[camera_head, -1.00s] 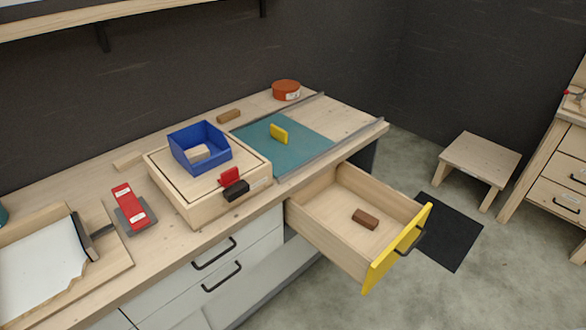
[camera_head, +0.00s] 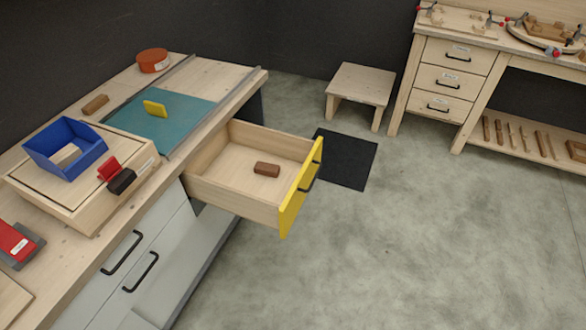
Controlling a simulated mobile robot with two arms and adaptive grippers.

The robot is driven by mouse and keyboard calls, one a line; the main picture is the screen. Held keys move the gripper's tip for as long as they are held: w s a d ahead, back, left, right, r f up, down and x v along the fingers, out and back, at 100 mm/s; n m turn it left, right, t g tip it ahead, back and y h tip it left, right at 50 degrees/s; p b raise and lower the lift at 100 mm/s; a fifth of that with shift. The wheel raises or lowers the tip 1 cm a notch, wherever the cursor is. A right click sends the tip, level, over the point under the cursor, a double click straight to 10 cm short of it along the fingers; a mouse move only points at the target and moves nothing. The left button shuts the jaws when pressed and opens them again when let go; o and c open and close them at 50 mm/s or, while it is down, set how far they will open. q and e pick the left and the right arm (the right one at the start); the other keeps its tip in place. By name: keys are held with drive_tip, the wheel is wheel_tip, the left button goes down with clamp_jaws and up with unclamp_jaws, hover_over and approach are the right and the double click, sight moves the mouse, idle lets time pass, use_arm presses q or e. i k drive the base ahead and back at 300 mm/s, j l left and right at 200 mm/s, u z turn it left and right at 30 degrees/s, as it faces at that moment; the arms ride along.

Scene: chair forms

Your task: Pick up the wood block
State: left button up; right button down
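A small dark brown wood block (camera_head: 267,169) lies on the floor of an open drawer (camera_head: 222,193) with a yellow front. A pale wood block (camera_head: 66,155) sits inside a blue open bin (camera_head: 92,140) on a wooden box. Neither of my grippers shows in the head view.
The workbench (camera_head: 222,79) holds a teal mat (camera_head: 185,120), a yellow piece (camera_head: 155,108), a round orange tin (camera_head: 153,60) and a red tool (camera_head: 15,242). A stool (camera_head: 360,83) and second bench stand at the back. Floor (camera_head: 400,240) right of the drawer is clear.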

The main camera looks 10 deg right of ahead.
sight(265, 168)
drive_tip(key=i+j, duration=0.2)
drive_tip(key=i, duration=0.2)
drive_tip(key=i+j+u, duration=0.15)
drive_tip(key=i, duration=0.3)
drive_tip(key=j, duration=0.1)
